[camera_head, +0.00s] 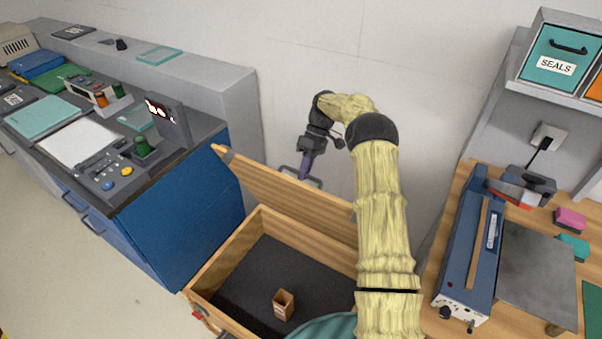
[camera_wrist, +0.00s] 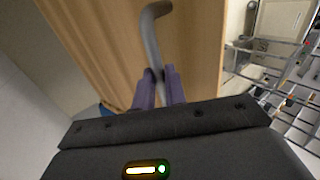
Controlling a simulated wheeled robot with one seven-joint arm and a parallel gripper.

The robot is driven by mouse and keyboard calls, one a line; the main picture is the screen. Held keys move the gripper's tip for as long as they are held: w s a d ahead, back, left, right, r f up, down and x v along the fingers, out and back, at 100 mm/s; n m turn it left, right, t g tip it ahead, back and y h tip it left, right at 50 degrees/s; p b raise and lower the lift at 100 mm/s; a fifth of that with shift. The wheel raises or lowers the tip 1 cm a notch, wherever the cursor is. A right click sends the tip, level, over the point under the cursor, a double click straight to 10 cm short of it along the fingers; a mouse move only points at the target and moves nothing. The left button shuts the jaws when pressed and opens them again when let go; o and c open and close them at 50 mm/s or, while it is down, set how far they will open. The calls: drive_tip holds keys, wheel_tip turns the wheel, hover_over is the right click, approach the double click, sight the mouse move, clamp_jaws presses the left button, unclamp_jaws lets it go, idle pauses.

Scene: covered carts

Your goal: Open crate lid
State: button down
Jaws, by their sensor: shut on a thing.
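The wooden crate (camera_head: 197,287) stands low in front of me with its lid (camera_head: 285,190) raised at the back edge, tilted up and open. The dark inside of the crate shows, with a small wooden box (camera_head: 284,304) on its floor. My gripper (camera_head: 305,172) is behind the lid near its top edge. In the wrist view my gripper (camera_wrist: 158,78) is shut on a grey curved handle (camera_wrist: 150,38) fixed to the wooden lid (camera_wrist: 195,45). My arm hides the right part of the crate and lid.
A blue cabinet with a grey worktop (camera_head: 178,160) stands close at the left, near the lid's left end. A wooden bench (camera_head: 440,280) with a blue heat-sealer-like device (camera_head: 465,245) is at the right. A grey wall is behind.

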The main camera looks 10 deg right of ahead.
drive_tip(key=shift+s+d+f, duration=0.1)
drive_tip(key=shift+d+f, duration=0.25)
drive_tip(key=shift+f, duration=0.4)
drive_tip(key=c, duration=1.6)
unclamp_jaws()
drive_tip(key=shift+o, duration=0.7)
drive_tip(key=shift+w+f, duration=0.15)
drive_tip(key=shift+w, duration=0.2)
drive_tip(key=shift+w+r, duration=0.15)
drive_tip(key=shift+r, duration=0.05)
drive_tip(key=shift+a, duration=0.1)
